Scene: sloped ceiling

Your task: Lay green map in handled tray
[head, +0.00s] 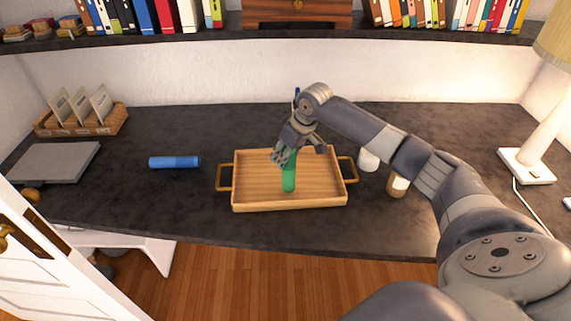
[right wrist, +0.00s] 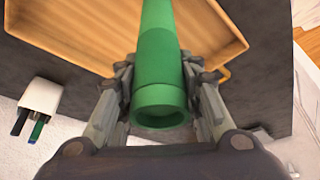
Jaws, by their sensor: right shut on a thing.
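The handled tray (head: 320,196) is wooden with a handle at each end and lies on the dark desk in the head view. My right gripper (head: 283,158) is above the tray, pointing down. It is shut on the green map (head: 289,178), a rolled green tube. In the right wrist view the map (right wrist: 160,60) runs between the fingers of my right gripper (right wrist: 160,92), with the tray (right wrist: 88,28) beyond it. The map looks upright in the head view, over the inside of the tray. I cannot tell whether its lower end touches the tray floor. My left gripper is not in view.
A blue roll (head: 175,162) lies left of the tray. A white cup (head: 369,160) and a brown jar (head: 398,185) stand close to its right. A grey laptop (head: 55,161), a card holder (head: 82,118) and a lamp (head: 535,130) are farther out. The desk's front edge is near.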

